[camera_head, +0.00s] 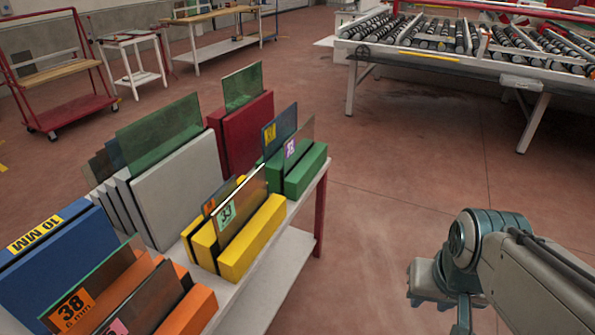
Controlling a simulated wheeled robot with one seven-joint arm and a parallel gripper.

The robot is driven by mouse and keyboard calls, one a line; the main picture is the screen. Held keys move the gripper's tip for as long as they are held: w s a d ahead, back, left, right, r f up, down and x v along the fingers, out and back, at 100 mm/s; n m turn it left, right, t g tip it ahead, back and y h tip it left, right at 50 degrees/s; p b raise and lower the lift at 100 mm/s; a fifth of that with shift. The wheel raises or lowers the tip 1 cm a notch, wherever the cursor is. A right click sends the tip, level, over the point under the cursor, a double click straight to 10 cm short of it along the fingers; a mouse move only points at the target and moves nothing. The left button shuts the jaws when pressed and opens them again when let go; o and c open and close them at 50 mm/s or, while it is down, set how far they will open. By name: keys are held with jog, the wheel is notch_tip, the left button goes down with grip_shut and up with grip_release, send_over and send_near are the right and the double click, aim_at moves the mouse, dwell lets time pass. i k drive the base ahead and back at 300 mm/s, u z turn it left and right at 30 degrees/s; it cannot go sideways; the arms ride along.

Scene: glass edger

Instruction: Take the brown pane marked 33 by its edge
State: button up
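The brown pane marked 33 (246,202) stands on edge in a slotted yellow block (250,243) on the rack table. Its green label with the number faces me at the pane's lower left. Its upper edge shows bright and free; its lower edge is hidden in the block. My gripper (440,285) is at the lower right, to the right of the table and well apart from the pane. Its fingers are not clear and are partly cut off by the bottom edge, so I cannot tell if it is open.
Another pane stands just behind in the yellow block. Green (305,172), red (243,135), white (180,190), blue (60,265) and orange (190,312) blocks hold neighbouring panes. A roller table (455,52) stands at the back right. The floor (385,190) between is clear.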

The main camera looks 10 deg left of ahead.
aim_at(229, 218)
jog(key=u, duration=0.15)
jog(key=i, duration=0.95)
jog(key=u, duration=0.95)
jog(key=i, duration=0.4)
jog(key=u, duration=0.25)
